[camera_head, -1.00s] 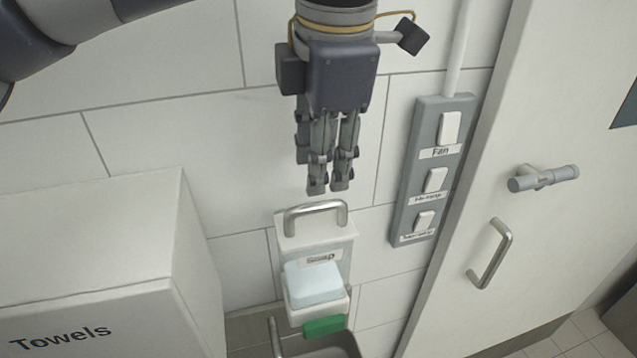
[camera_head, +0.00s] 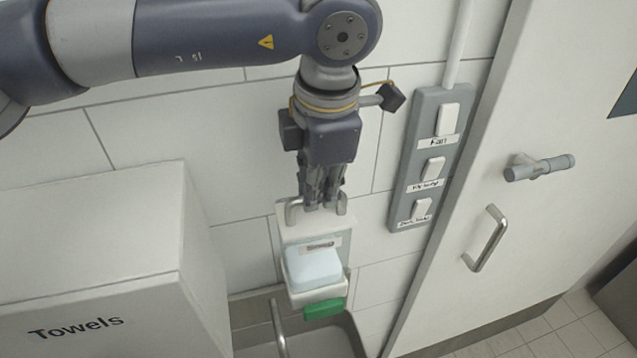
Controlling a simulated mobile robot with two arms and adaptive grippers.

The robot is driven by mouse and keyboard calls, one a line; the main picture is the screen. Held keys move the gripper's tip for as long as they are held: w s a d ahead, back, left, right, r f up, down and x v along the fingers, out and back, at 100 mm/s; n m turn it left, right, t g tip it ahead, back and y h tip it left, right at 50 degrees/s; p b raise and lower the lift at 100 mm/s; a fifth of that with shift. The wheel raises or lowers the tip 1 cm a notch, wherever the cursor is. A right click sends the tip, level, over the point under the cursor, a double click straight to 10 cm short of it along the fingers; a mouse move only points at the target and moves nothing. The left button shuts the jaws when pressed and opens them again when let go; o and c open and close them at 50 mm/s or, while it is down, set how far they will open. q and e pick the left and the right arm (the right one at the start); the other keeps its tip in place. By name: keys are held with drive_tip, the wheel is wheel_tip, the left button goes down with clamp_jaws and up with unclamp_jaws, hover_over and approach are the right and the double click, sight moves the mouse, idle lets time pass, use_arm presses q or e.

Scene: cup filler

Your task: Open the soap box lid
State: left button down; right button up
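The soap box (camera_head: 290,235) hangs on the tiled wall, with a label on its front and a pale blue-white soap block (camera_head: 314,268) in its lower part. A metal bar handle (camera_head: 293,211) is on the lid at its top. My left gripper (camera_head: 321,207) points down over the middle of this handle and hides part of it. Its fingers look close together, but I cannot tell whether they are shut on the bar. My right gripper is not in view.
A white towels box (camera_head: 100,260) stands at the left. A switch panel (camera_head: 430,160) is on the wall to the right, beside a white door with a handle (camera_head: 486,240). A green block (camera_head: 324,309) and a sink (camera_head: 345,335) lie below the soap box.

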use_arm(q)
drive_tip(key=shift+w, duration=0.1)
drive_tip(key=shift+w+a+r+b, duration=0.1)
drive_tip(key=shift+w+r+b, duration=0.35)
drive_tip(key=shift+b, duration=0.6)
drive_tip(key=shift+w+a+r+b, duration=0.1)
drive_tip(key=shift+w+r+b, duration=0.1)
drive_tip(key=shift+w+b, duration=0.25)
drive_tip(key=shift+w+a+r+b, duration=0.15)
drive_tip(key=shift+w+b, duration=0.15)
drive_tip(key=shift+w, duration=0.2)
drive_tip(key=shift+w+a+b, duration=0.1)
drive_tip(key=shift+w+b, duration=0.2)
drive_tip(key=shift+w, duration=0.4)
drive_tip(key=c, duration=1.8)
unclamp_jaws()
drive_tip(key=shift+o, duration=1)
drive_tip(key=shift+w+a, duration=0.1)
drive_tip(key=shift+w, duration=0.35)
drive_tip(key=shift+s+r, duration=0.1)
